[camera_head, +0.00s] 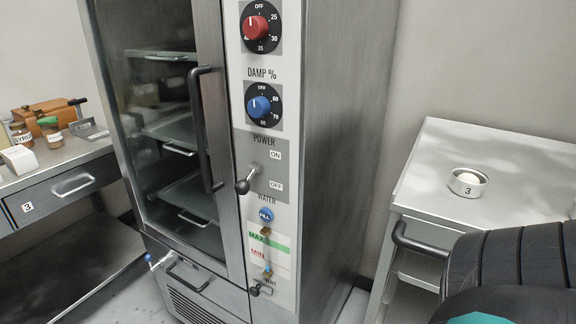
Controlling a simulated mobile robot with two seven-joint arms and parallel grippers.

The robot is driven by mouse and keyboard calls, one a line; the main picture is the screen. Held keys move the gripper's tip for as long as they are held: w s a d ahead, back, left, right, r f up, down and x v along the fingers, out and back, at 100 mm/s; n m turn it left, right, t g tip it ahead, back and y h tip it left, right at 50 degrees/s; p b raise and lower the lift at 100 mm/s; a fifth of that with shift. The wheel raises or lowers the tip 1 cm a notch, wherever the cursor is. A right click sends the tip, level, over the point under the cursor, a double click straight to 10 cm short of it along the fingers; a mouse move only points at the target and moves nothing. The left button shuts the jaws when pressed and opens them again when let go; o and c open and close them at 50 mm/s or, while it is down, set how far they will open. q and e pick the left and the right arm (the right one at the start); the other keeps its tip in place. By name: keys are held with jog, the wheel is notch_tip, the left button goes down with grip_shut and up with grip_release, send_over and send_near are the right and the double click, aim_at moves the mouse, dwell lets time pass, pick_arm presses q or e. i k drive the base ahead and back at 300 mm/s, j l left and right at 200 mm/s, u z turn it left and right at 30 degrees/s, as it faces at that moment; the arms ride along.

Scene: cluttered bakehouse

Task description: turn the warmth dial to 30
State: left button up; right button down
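A red dial (257,28) sits at the top of the tall steel cabinet's control panel. Its round black scale (259,46) reads OFF at the top, then 25, 30 and 35 clockwise. The heading above this dial is outside the picture. Neither gripper is in view. A dark ribbed part with teal at the bottom right looks like part of my own arm.
Below is a blue DAMP % dial (259,106), then a POWER lever (246,181) lowered toward OFF. A glass door (176,140) with a long handle is left of the panel. A side table (450,215) stands right, a cluttered bench (60,165) left.

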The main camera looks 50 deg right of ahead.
aim_at(254, 28)
jog(key=z, duration=1.4)
